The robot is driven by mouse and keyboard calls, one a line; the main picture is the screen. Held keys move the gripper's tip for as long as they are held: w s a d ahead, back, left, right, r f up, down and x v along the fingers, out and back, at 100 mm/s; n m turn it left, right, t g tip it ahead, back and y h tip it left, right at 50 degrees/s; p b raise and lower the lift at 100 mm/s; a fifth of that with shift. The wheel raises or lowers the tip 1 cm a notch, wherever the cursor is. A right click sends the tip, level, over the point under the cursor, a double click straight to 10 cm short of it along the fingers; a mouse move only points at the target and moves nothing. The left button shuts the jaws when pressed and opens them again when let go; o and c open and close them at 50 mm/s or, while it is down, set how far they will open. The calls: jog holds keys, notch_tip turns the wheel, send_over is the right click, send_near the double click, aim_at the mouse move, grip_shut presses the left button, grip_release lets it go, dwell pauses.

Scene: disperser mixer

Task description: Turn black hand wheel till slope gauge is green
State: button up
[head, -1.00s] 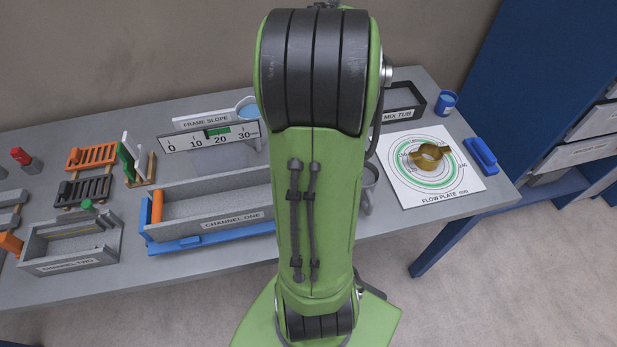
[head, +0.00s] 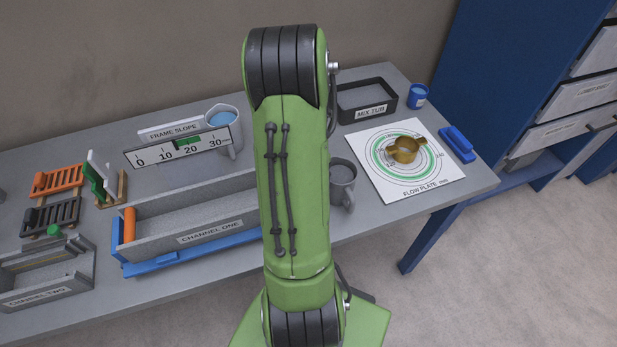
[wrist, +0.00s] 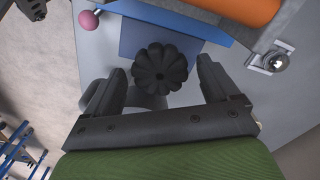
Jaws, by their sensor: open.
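The black hand wheel (wrist: 160,68) is a lobed knob in the wrist view, in front of a blue plate. My gripper (wrist: 160,64) is open, with one finger to the left of the wheel and one to the right. Gaps show on both sides; I cannot tell how deep the wheel sits between the fingers. In the head view I cannot make out the wheel or my gripper. The slope gauge (head: 177,148) is a white scale marked 0 to 30 under a "FRAME SLOPE" sign, with a green patch near 20. No pointer is clear at this size.
The channel one trough (head: 207,238) stands on a blue frame with an orange roller (head: 129,225) at its left end. A pink ball knob (wrist: 88,20) and a silver fitting (wrist: 277,61) flank the wheel. A grey jug (head: 342,183) and the flow plate (head: 370,178) stand to the right.

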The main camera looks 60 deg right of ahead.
jog(key=c, duration=1.1)
jog(key=shift+o, duration=0.2)
jog(key=shift+m, duration=0.3)
jog(key=m+b, duration=0.1)
jog(key=m, duration=0.3)
jog(key=shift+m, duration=0.3)
jog(key=m, duration=0.4)
jog(key=shift+b, duration=0.3)
jog(key=shift+d+m, duration=0.1)
jog(key=shift+m, duration=0.3)
jog(key=o, duration=1.1)
jog(key=shift+c, duration=0.2)
